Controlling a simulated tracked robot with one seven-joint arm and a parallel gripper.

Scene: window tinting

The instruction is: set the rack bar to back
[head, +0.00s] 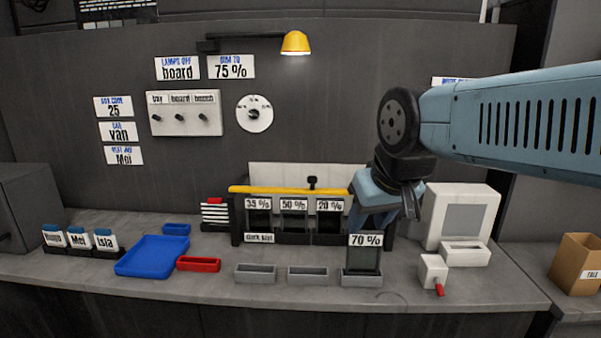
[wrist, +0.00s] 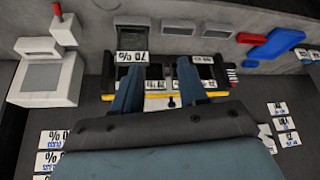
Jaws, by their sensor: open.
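The rack bar (head: 275,190) is a long yellow bar with a black knob (head: 312,182), lying across the top of the dark rack (head: 238,222). The rack holds film cards labelled 35 %, 50 % and 20 %. My gripper (head: 372,215) hides the bar's right end in the head view. My gripper is open and empty, its blue fingers over the right part of the rack and close to the 70 % card (head: 364,258). In the upside-down wrist view the bar (wrist: 155,97) and its knob (wrist: 171,102) show between and below the fingers. I cannot tell contact with the card.
The 70 % card stands in a grey holder (head: 361,281), beside two empty grey holders (head: 307,276) along the front. A white device (head: 462,215) and a small white box with a red handle (head: 432,271) stand right. A blue tray (head: 152,257) lies left. A lamp (head: 296,43) hangs above.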

